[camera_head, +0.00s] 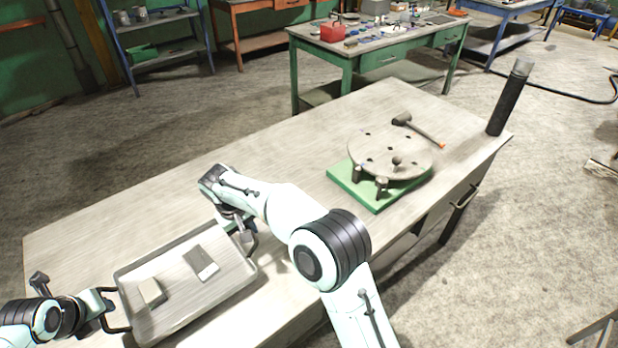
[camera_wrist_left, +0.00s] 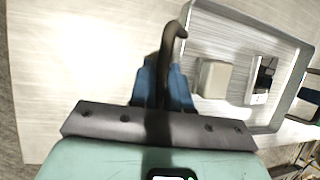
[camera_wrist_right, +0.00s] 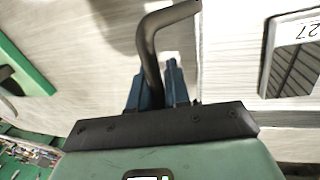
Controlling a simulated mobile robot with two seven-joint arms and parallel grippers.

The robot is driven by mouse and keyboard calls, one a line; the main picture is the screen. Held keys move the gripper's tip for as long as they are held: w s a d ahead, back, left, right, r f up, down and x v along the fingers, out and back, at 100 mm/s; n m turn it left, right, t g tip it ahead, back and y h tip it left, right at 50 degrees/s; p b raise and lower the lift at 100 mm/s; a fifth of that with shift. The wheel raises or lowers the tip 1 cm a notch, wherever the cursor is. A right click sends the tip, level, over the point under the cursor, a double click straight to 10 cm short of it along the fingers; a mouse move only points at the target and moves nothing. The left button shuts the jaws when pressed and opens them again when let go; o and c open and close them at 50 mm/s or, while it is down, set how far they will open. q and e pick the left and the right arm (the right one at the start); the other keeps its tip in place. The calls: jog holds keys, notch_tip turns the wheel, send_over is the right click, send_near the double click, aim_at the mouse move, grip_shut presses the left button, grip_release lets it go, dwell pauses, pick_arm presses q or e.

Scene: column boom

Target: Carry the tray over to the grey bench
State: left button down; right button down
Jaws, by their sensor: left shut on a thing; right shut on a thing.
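The grey metal tray (camera_head: 185,318) is at the front left of the pale bench top in the head view. It holds a beige block (camera_head: 151,291) and a flat grey and white item (camera_head: 201,262). My left gripper (camera_head: 108,303) is shut on the tray's dark left handle (camera_wrist_left: 165,75), with blue finger pads on both sides of it. My right gripper (camera_head: 243,229) is shut on the dark right handle (camera_wrist_right: 150,60). The tray looks roughly level. I cannot tell whether it touches the bench top.
The pale bench (camera_head: 110,215) also bears a round plate (camera_head: 375,150) on a green base (camera_head: 350,186), a hammer (camera_head: 420,128) and a dark post (camera_head: 508,100). Behind stand a cluttered green bench (camera_head: 385,62) and a blue shelf (camera_head: 165,50). Concrete floor (camera_head: 520,200) lies open at right.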

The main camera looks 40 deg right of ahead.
jog(key=shift+a, duration=0.1)
